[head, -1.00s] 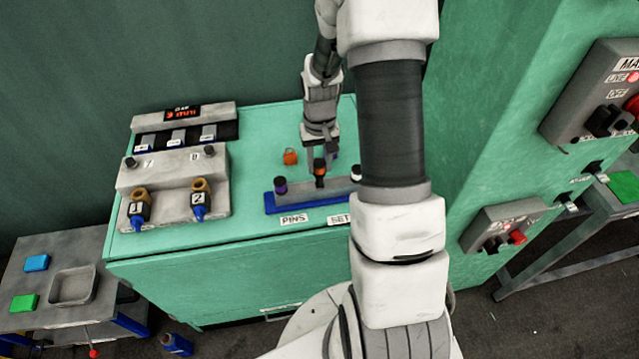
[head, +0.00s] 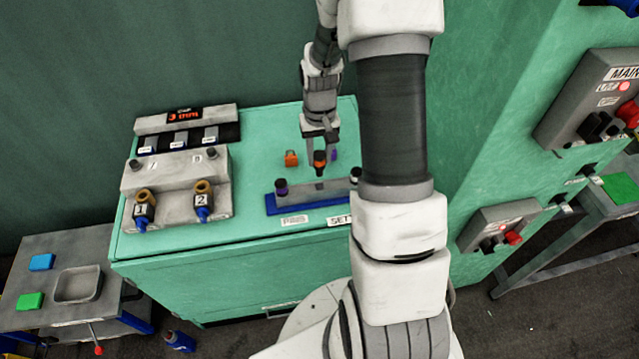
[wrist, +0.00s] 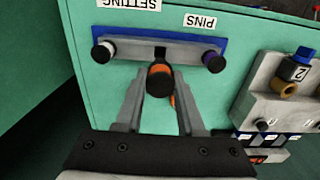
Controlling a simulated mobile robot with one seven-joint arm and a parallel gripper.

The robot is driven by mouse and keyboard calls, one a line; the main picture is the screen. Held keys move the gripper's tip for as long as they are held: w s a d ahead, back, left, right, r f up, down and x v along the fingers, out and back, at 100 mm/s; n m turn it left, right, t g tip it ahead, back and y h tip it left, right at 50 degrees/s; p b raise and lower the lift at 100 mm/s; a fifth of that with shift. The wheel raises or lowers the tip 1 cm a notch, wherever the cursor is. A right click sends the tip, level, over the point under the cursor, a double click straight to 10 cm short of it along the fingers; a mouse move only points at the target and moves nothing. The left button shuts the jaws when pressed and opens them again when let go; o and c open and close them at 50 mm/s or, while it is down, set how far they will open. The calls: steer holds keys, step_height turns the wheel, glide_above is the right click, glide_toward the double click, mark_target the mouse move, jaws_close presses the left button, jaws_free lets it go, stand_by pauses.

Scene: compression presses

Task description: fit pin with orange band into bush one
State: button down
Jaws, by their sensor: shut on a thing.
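The pin with the orange band (head: 319,158) has a dark head and is held upright between the fingertips of my gripper (head: 319,143). In the wrist view the pin (wrist: 159,82) sits between both fingers, end-on, in front of a dark empty slot in the rack. Its lower end seems at or just above the rack; I cannot tell exactly. Bush one (head: 143,196) is a brown ring by the label 1, at the left of the grey fixture, well left of my gripper. Bush two (head: 203,187) stands right of it and shows in the wrist view (wrist: 286,88).
The blue-based pin rack (head: 296,204) holds a purple-banded pin (head: 281,187) and a white-banded pin (head: 355,174) at its ends. An orange padlock-like item (head: 291,158) lies behind it. A gauge display (head: 185,116) reads 3 mm. Green bench top is clear between rack and fixture.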

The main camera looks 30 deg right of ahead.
steer(key=shift+a, duration=0.1)
steer(key=a+r+n, duration=0.1)
steer(key=a+n, duration=0.2)
steer(key=a, duration=0.9)
steer(key=shift+a+r, duration=0.3)
steer(key=shift+a, duration=0.05)
